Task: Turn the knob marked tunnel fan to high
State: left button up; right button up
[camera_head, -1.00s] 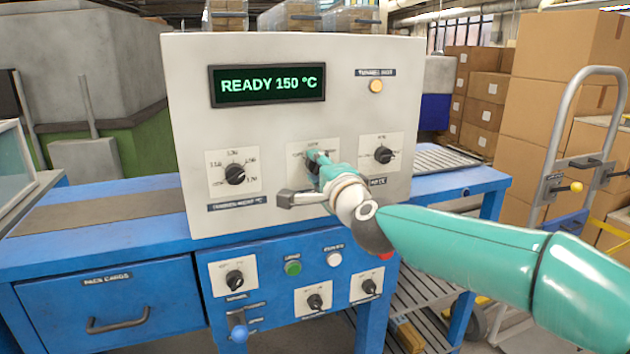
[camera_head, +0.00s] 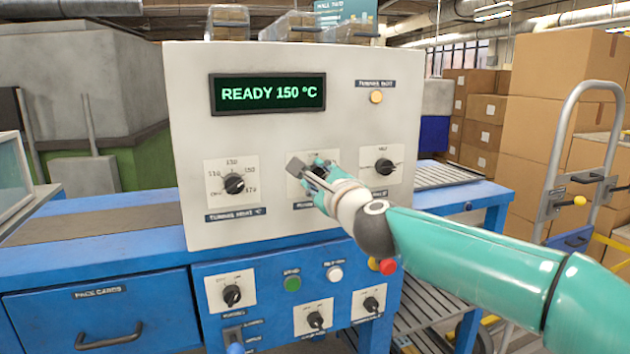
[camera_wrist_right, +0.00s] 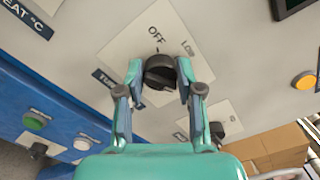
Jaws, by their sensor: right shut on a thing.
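The tunnel fan knob (camera_wrist_right: 160,73) is black and sits on a pale plate (camera_wrist_right: 118,50) marked OFF and LOW in the right wrist view. The rest of the scale is hidden, and only the start of its label (camera_wrist_right: 104,78), "TUN", shows. My right gripper (camera_wrist_right: 160,70) is shut on the knob, one finger on each side. In the head view my right gripper (camera_head: 318,174) covers most of this middle knob on the cream panel (camera_head: 290,130). I cannot read the knob's exact setting. My left gripper is not in view.
A heat knob (camera_head: 234,184) is left of my gripper and another knob (camera_head: 384,166) is right of it. The display (camera_head: 268,94) reads READY 150 °C. An amber lamp (camera_head: 376,97) is above; a red button (camera_head: 388,267) and small switches are below.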

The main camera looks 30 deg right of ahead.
jog(key=shift+f, duration=0.35)
jog(key=o, duration=1.1)
jog(key=shift+d, duration=0.1)
jog(key=shift+o, duration=0.2)
jog(key=shift+r, duration=0.15)
jog(key=shift+s, duration=0.1)
jog(key=v, duration=1.1)
jog(key=shift+s, duration=0.35)
